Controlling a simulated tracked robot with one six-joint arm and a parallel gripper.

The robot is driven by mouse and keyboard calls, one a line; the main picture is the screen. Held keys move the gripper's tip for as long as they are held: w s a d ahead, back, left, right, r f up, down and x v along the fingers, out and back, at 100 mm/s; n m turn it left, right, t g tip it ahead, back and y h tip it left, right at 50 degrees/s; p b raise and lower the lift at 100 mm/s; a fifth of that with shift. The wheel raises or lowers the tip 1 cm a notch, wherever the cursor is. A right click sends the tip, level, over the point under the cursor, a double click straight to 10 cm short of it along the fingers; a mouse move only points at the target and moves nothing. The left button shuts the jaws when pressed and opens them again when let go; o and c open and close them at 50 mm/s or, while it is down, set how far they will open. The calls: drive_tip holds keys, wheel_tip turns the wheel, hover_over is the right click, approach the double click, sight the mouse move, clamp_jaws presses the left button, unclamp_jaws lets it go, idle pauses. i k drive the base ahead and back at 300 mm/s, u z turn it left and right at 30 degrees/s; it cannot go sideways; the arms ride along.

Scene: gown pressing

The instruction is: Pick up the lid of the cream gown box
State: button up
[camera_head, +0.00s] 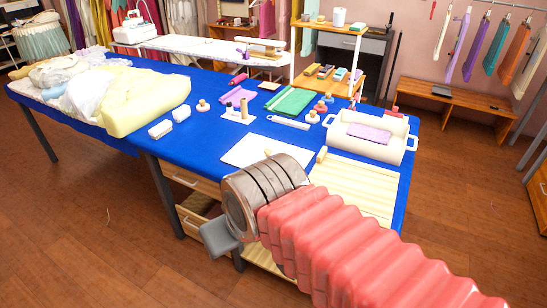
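The cream gown box (346,141) stands open at the right end of the blue-covered table, with a handle at each end and a folded lavender cloth (369,133) in it. No lid is on it. A pale cream slatted panel (372,187) lies flat in front of the box, partly hidden by my arm. A white flat sheet or board (250,149) lies to its left. I cannot tell for sure which is the lid. My gripper (219,238) shows only as a grey part beyond the metal wrist, in front of the table's front edge; its fingers cannot be made out.
A small wooden block (322,154) stands between the white board and the slatted panel. Several small items and a green folded cloth (292,101) lie behind. Piled pale fabric (146,99) fills the table's left. A shelf unit (327,80) stands behind; drawers (190,180) sit below.

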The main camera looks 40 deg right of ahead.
sight(253, 148)
drive_tip(key=u, duration=0.05)
drive_tip(key=i, duration=1)
drive_tip(key=z, duration=0.05)
